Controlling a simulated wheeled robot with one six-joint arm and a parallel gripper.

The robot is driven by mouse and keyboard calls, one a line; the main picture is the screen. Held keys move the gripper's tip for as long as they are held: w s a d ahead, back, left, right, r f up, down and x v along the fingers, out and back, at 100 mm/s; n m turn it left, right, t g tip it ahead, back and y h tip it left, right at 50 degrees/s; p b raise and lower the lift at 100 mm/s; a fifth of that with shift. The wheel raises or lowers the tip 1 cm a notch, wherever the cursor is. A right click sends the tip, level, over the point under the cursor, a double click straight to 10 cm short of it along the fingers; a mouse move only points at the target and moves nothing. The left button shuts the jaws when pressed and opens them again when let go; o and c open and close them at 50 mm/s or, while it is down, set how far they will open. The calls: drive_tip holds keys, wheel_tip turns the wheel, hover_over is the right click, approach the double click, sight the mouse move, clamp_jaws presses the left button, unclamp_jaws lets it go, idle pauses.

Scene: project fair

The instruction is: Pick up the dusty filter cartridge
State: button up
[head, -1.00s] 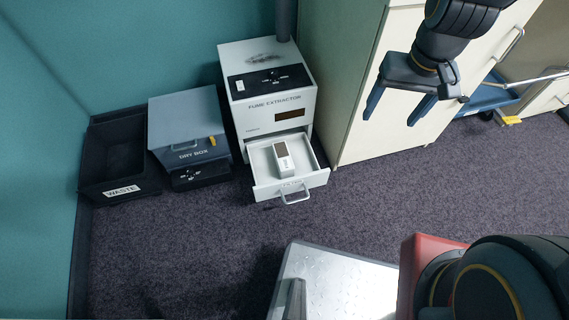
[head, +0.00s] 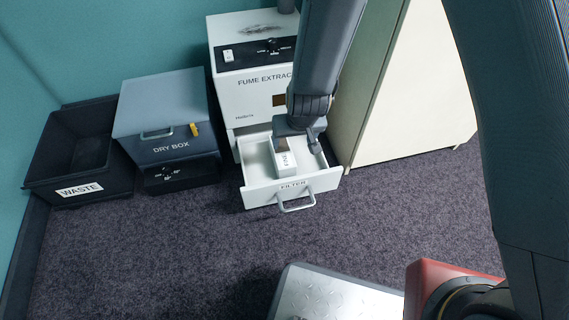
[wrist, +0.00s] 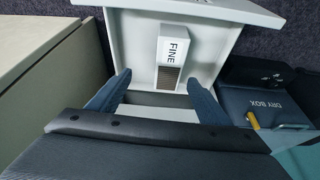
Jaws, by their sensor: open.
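The filter cartridge (head: 287,163) is a white block marked FINE, lying in the open drawer (head: 262,196) labelled FILTER. In the wrist view the cartridge (wrist: 173,52) shows its label and a brown-grey grille at the end nearer my gripper. My gripper (head: 300,140) is over the drawer and hides part of the cartridge in the head view. In the wrist view my gripper (wrist: 160,82) is open and empty, its two fingers spread to either side of the cartridge's grille end. I cannot tell how high above it they are.
The drawer belongs to the fume extractor (head: 250,100). Left of it stand a grey dry box (head: 165,105) and a black waste bin (head: 50,150). A cream cabinet (head: 415,100) stands close on the right.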

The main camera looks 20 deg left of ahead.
sight(282, 154)
drive_tip(key=shift+n, duration=0.3)
drive_tip(key=a+f+b, duration=0.1)
drive_tip(key=f, duration=0.1)
drive_tip(key=a+f, duration=0.1)
drive_tip(key=f, duration=0.1)
drive_tip(key=a+f+b, duration=0.1)
drive_tip(key=f, duration=0.1)
drive_tip(key=shift+a+f+b, duration=0.1)
drive_tip(key=shift+f+b, duration=0.15)
drive_tip(key=shift+b, duration=0.05)
drive_tip(key=shift+w+a+f+t+b, duration=0.2)
drive_tip(key=shift+f+b, duration=0.1)
drive_tip(key=shift+f, duration=0.3)
drive_tip(key=shift+w+a+f+t+b, duration=0.1)
drive_tip(key=shift+w+f+b, duration=0.15)
drive_tip(key=shift+f, duration=0.3)
drive_tip(key=shift+w+b+x, duration=0.2)
drive_tip(key=shift+b+x, duration=1.75)
drive_tip(key=shift+x, duration=0.7)
drive_tip(key=shift+d, duration=0.2)
drive_tip(key=shift+r, duration=0.1)
drive_tip(key=c, duration=1.2)
drive_tip(key=shift+r, duration=0.1)
